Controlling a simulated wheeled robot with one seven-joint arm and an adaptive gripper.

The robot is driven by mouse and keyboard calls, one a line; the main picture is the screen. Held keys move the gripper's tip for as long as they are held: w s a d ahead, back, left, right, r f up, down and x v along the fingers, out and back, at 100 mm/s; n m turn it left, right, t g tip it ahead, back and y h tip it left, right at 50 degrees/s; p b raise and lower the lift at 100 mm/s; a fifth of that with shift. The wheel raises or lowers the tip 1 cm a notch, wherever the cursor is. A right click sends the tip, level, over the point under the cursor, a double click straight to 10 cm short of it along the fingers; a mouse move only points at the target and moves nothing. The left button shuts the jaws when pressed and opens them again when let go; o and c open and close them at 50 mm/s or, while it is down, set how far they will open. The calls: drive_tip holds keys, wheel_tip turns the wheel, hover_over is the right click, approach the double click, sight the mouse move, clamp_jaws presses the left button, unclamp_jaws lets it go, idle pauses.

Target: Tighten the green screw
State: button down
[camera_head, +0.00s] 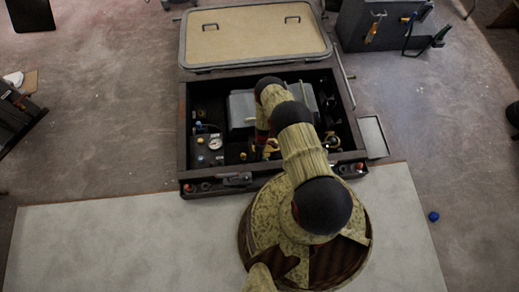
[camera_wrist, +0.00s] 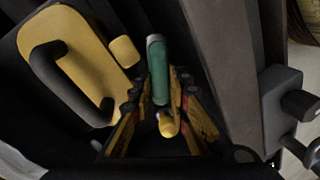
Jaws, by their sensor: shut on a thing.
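The green screw (camera_wrist: 158,68) shows in the wrist view as an upright green bar with a grey upper end. A small yellow rounded piece (camera_wrist: 168,126) sits just below it, and I cannot tell whether they are joined. My gripper (camera_wrist: 160,92) has its black, yellow and red fingers on either side of the green bar, shut on it. In the head view my arm reaches down into the open dark box (camera_head: 181,130), and the green screw is hidden there behind the arm.
A yellow plate with a black handle (camera_wrist: 50,70) is left of the fingers in the wrist view. A grey wall (camera_wrist: 225,70) rises close on the right. In the head view a gauge (camera_head: 215,142) sits inside the box, and its lid (camera_head: 250,38) lies open behind.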

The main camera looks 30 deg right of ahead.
drive_tip(key=m, duration=0.3)
drive_tip(key=shift+d+m+t+p, duration=0.15)
drive_tip(key=shift+m+t+p, duration=0.15)
drive_tip(key=shift+m+p, duration=0.1)
drive_tip(key=m, duration=0.1)
drive_tip(key=m+p, duration=0.1)
drive_tip(key=m, duration=0.1)
drive_tip(key=shift+s+d+r+m+t+y, duration=0.1)
drive_tip(key=shift+m+t+y, duration=0.2)
drive_tip(key=m+p, duration=0.1)
drive_tip(key=m, duration=0.2)
drive_tip(key=shift+s+d+m+t+p, duration=0.1)
drive_tip(key=shift+m+t+p, duration=0.2)
drive_tip(key=shift+t, duration=0.1)
drive_tip(key=m+p, duration=0.1)
drive_tip(key=m, duration=0.2)
drive_tip(key=shift+s+m+t, duration=0.1)
drive_tip(key=shift+m+t, duration=0.2)
drive_tip(key=m+h+p, duration=0.1)
drive_tip(key=m, duration=0.5)
drive_tip(key=shift+s+d+t+p, duration=0.1)
drive_tip(key=shift+s+t+p, duration=0.05)
drive_tip(key=shift+t+p, duration=0.25)
drive_tip(key=m, duration=0.3)
drive_tip(key=m+h, duration=0.1)
drive_tip(key=m, duration=0.2)
drive_tip(key=shift+s+m, duration=0.2)
drive_tip(key=shift+m, duration=0.2)
drive_tip(key=shift+h, duration=0.3)
